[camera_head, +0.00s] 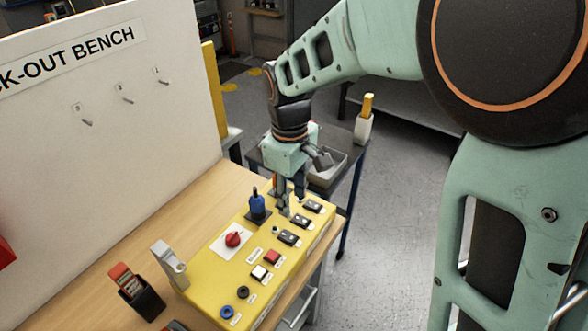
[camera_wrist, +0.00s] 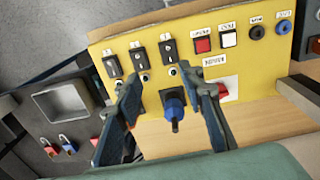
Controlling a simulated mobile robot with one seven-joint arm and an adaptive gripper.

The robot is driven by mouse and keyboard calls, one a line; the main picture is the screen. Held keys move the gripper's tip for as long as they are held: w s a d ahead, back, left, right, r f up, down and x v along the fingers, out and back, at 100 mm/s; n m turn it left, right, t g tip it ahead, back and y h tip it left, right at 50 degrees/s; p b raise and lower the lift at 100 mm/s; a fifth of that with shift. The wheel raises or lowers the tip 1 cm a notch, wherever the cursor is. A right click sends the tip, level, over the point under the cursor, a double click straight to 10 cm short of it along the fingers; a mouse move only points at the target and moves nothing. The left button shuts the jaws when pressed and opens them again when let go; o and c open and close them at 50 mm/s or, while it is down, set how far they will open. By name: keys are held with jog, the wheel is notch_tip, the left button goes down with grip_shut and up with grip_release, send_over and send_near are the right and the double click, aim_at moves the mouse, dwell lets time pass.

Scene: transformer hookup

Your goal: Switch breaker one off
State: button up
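A yellow control panel (camera_head: 207,277) lies on the wooden bench and also shows in the wrist view (camera_wrist: 190,35). Three black breaker switches stand in a row on it: in the wrist view at the left (camera_wrist: 112,65), middle (camera_wrist: 139,57) and right (camera_wrist: 168,49). Their number labels are too small to read surely, so I cannot tell which is breaker one. My gripper (camera_head: 291,204) is low over the panel, beside the breaker row. In the wrist view my gripper (camera_wrist: 168,85) has its fingers apart with nothing held. The blue-handled switch (camera_wrist: 174,103) appears between them, apart from both.
A red rotary knob (camera_head: 232,239), red button (camera_head: 272,256) and white button (camera_head: 259,272) are on the panel. Red and blue padlocks (camera_wrist: 68,143) lie to the left in the wrist view. A white board (camera_head: 110,165) with numbered hooks stands behind the bench.

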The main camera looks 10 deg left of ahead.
aim_at(288, 235)
jog(key=f, duration=0.7)
jog(key=s+a+f, duration=0.1)
jog(key=f, duration=0.3)
jog(key=shift+p, duration=0.3)
jog(key=shift+c, duration=0.2)
